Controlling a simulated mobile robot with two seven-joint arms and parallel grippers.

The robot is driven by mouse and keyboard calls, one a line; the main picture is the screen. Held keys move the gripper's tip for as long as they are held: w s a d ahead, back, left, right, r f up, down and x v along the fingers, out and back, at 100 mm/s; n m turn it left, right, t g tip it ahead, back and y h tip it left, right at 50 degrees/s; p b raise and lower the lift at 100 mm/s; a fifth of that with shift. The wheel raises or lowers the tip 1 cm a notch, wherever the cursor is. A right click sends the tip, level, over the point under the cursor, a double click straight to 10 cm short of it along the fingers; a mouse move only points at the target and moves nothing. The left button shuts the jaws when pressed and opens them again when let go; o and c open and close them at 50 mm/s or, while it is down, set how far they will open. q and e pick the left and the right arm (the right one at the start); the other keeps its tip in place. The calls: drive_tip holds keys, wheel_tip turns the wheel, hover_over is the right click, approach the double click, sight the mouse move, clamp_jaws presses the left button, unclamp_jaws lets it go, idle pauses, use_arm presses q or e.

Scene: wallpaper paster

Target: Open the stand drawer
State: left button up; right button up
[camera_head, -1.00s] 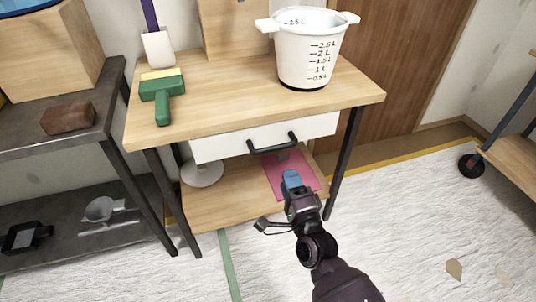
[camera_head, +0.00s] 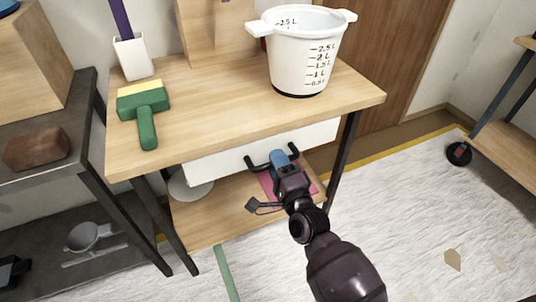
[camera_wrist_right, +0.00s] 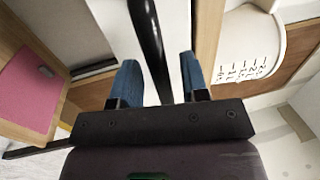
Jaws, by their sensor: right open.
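The stand (camera_head: 225,97) is a wooden table with dark legs. Its white drawer (camera_head: 222,165) sits under the top and looks closed. A black bar handle (camera_head: 257,164) crosses the drawer front. My right gripper (camera_head: 282,160) is at the handle, covering part of it. In the right wrist view, the black handle (camera_wrist_right: 148,45) runs between the open blue fingertips of my right gripper (camera_wrist_right: 158,82), with a gap on each side. The white drawer front (camera_wrist_right: 178,40) is just beyond it. My left gripper is not in view.
On the stand top are a white measuring bucket (camera_head: 305,55), a green brush (camera_head: 145,112) and a white holder (camera_head: 133,58). A pink sheet (camera_head: 268,187) lies on the lower shelf. A dark shelf with a brown block (camera_head: 36,148) stands left. Covered floor in front is mostly clear.

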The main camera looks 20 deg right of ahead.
drive_tip(key=shift+w+r, duration=0.1)
drive_tip(key=shift+w, duration=0.05)
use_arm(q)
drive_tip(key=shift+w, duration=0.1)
use_arm(e)
drive_tip(key=shift+c, duration=0.3)
clamp_jaws()
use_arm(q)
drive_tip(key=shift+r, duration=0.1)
